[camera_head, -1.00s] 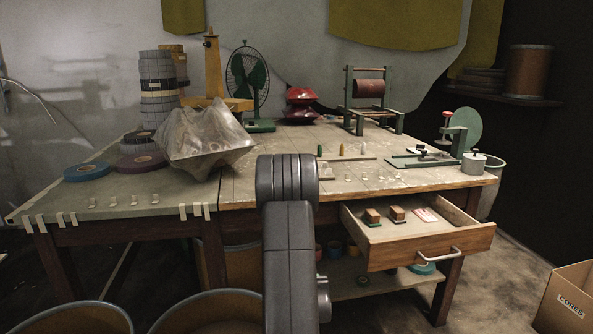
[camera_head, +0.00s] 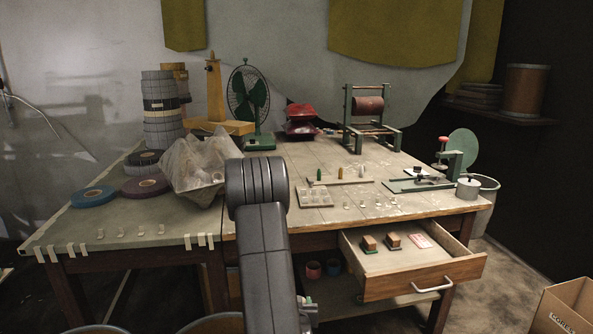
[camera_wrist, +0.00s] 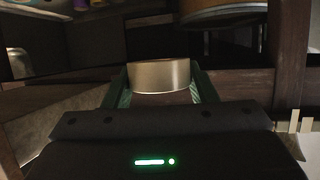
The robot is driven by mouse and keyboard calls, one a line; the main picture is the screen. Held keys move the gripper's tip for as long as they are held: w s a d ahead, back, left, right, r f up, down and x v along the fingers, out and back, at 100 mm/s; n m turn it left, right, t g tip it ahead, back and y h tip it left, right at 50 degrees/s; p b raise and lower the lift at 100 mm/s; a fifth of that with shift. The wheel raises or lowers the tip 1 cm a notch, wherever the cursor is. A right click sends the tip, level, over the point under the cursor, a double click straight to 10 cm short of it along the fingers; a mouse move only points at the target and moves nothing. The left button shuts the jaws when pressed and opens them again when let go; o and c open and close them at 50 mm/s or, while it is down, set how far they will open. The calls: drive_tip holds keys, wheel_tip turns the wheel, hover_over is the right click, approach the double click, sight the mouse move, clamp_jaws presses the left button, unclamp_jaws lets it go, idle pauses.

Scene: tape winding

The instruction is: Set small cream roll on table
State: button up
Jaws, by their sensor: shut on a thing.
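In the wrist view my gripper (camera_wrist: 160,88) is shut on the small cream roll (camera_wrist: 160,75). The roll shows as a smooth, pale cream band between the two green fingers. It is off the table, with dark wood and a barrel behind it.
The table bears a stack of grey rolls (camera_head: 160,125), a crumpled plastic bag (camera_head: 193,165), a compartment tray (camera_head: 315,197) and a green fan (camera_head: 249,98). The drawer (camera_head: 415,282) is open at the front right. The table's front left is mostly bare.

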wheel_tip(320, 180, up, 14)
drive_tip(key=s+p, duration=0.2)
drive_tip(key=p, duration=1.7)
drive_tip(key=shift+p, duration=0.35)
drive_tip(key=shift+f, duration=0.1)
